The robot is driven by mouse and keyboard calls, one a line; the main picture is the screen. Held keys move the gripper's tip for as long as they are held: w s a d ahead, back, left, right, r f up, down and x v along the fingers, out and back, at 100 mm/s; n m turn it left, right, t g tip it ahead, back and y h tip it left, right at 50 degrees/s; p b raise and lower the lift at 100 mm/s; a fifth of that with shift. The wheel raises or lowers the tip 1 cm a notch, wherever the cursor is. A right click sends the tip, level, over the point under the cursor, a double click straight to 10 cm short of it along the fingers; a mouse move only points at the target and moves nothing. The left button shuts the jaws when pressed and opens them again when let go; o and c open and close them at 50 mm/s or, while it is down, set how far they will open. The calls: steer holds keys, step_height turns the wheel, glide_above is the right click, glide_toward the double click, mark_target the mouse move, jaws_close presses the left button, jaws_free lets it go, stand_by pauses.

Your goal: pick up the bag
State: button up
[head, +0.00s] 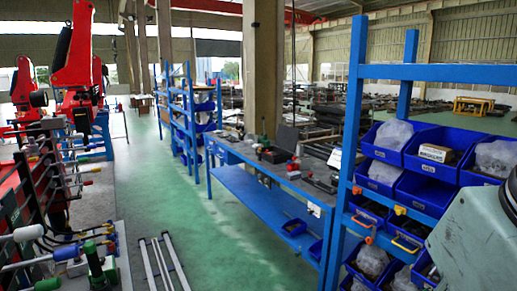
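Several clear plastic bags lie in blue bins on the blue rack at the right, so I cannot tell which one is the task's bag. One bag (394,134) is in a top-row bin, and another bag (495,157) is in a bin at the right edge. A third bag (384,172) lies in the bin below the first. More bags show in the lower bins, such as the bag (372,261) near the bottom. Part of my arm fills the lower right corner and hides some bins. My gripper is not in view.
The blue rack (357,110) has upright posts and a crossbar above the bins. A long blue workbench (260,195) with tools stands left of it. Hoses and colored handles (65,253) crowd the left. The green floor between is largely open, with metal rails (162,262) in front.

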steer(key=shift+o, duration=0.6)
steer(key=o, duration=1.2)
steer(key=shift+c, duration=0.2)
